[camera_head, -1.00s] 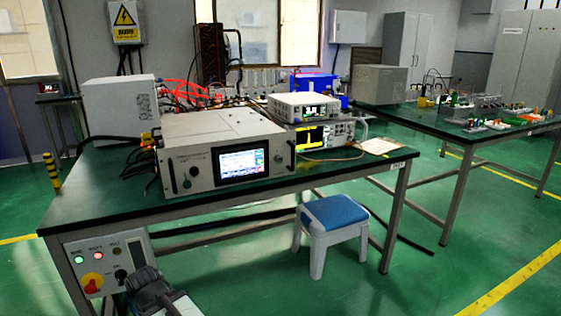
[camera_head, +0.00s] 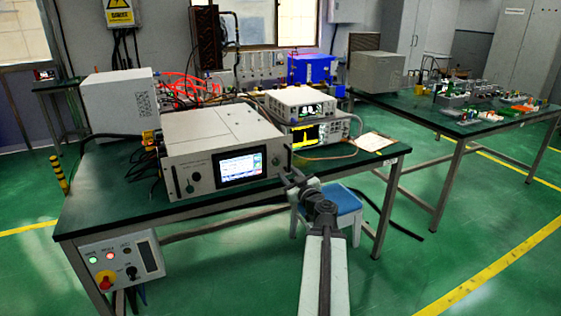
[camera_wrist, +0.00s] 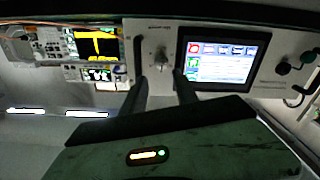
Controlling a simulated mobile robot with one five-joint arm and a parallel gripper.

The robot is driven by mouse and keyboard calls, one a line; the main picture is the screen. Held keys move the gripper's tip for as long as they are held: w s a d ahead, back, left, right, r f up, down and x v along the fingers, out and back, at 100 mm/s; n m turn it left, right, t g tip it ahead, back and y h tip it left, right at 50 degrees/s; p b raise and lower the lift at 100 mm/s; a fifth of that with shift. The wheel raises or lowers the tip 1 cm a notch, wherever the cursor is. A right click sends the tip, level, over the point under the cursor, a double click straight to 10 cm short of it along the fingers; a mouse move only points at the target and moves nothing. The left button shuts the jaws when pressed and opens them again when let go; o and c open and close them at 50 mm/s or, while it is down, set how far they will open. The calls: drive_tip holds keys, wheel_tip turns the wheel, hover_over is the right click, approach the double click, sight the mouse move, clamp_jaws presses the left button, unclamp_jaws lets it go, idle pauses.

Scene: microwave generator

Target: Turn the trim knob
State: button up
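The grey generator (camera_head: 215,135) stands on the green bench with its lit screen (camera_head: 240,167) facing me. In the wrist view the panel appears upside down, and a small metallic knob (camera_wrist: 161,60) sits between the screen (camera_wrist: 222,57) and a dark handle. I cannot read the labels to confirm it is the trim knob. My gripper (camera_wrist: 161,82) is open, its two dark fingers apart, with the knob seen just beyond the gap between them; no contact is visible. In the head view my gripper (camera_head: 289,181) is at the panel's right end and hides part of it.
Two dark knobs (camera_head: 192,181) sit on the panel's left part. Stacked instruments (camera_head: 303,101) stand right of the generator. A blue stool (camera_head: 345,203) is under the bench edge, partly behind my arm. A control box (camera_head: 117,265) with a red knob hangs at the bench's left front.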

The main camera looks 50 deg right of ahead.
sight(277, 162)
drive_tip(key=x, duration=0.8)
drive_tip(key=shift+a, duration=0.15)
clamp_jaws()
drive_tip(key=shift+s, duration=0.1)
